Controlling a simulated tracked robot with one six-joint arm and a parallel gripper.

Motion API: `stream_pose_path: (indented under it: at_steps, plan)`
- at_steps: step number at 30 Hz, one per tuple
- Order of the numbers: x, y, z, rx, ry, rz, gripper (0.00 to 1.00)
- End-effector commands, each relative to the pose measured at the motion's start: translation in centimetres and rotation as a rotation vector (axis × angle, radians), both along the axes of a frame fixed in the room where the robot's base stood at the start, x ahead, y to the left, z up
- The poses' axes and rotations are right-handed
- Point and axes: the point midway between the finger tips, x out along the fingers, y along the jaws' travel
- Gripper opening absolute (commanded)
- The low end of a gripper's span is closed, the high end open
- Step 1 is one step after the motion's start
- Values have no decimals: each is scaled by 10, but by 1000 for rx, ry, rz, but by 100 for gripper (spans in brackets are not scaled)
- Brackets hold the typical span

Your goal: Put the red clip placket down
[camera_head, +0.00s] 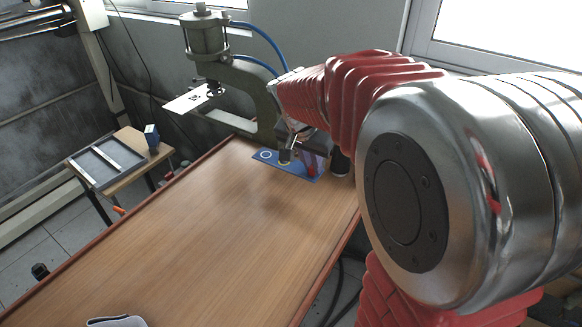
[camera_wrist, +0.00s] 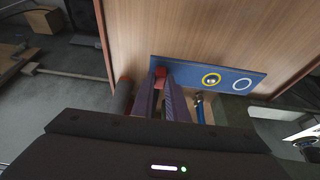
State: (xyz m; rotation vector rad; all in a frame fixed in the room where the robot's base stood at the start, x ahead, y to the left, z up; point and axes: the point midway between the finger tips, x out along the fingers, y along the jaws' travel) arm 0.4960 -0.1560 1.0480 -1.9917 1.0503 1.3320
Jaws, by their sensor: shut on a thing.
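In the wrist view a small red piece, which I take to be the red clip placket (camera_wrist: 160,72), shows at the tips of my gripper (camera_wrist: 164,84). My gripper is shut on it, and the fingers hide much of it. It is over the left end of a blue plate (camera_wrist: 240,73) on the table. In the head view the red piece (camera_head: 312,171) shows at the right end of the blue plate (camera_head: 270,164), low by the surface. I cannot tell whether it touches the plate.
The plate bears a yellow ring (camera_wrist: 211,79) with a small metal part at it, and a white ring (camera_wrist: 243,84). A grey press (camera_head: 245,85) stands behind the plate. The wooden table (camera_head: 180,240) is mostly bare. A side table (camera_head: 130,150) stands at left.

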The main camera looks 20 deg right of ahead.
Motion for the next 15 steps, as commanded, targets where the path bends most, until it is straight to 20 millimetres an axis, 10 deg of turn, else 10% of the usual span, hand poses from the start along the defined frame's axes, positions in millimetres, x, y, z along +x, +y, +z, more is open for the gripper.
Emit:
stream_pose_path:
  at_steps: [15]
  plan:
    - [-4,-3,-9,-2,2,-14,0]
